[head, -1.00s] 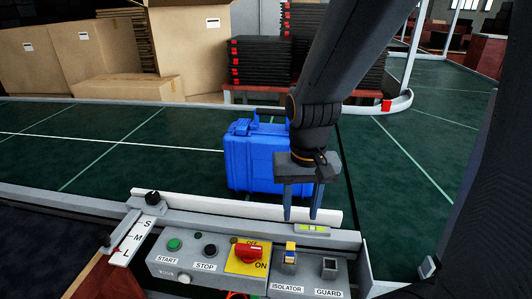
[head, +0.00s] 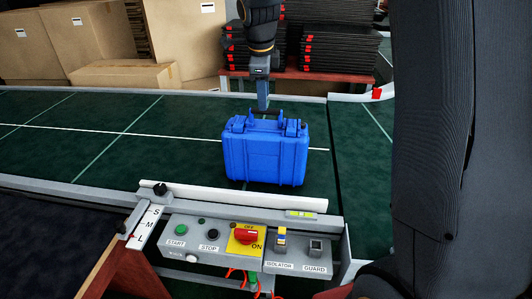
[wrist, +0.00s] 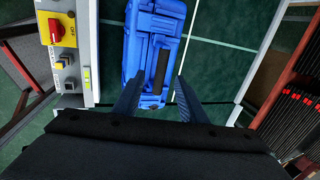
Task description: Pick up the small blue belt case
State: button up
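The small blue belt case (head: 265,158) stands upright on the green conveyor, its dark handle (head: 268,112) on top. My gripper (head: 263,106) points down at the handle in the head view, its fingers lined up one behind the other. In the wrist view my gripper (wrist: 159,80) is open, its two blue-grey fingers spread to either side of the case's black handle (wrist: 161,66). The blue case (wrist: 143,30) fills the top middle there. Whether the fingers are level with the handle or above it I cannot tell.
Cardboard boxes (head: 180,45) and stacked black trays (head: 340,45) stand beyond the belt. The belt left of the case is clear.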

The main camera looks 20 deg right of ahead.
jog(key=shift+d+p+x, duration=0.15)
jog(key=shift+p+x, duration=0.65)
jog(key=shift+x, duration=1.05)
jog(key=shift+d+p+x, duration=0.1)
jog(key=shift+p+x, duration=0.7)
jog(key=shift+x, duration=1.05)
jog(key=shift+c, duration=0.3)
grip_shut()
jog(key=shift+w+r, duration=0.1)
jog(key=shift+r, duration=0.05)
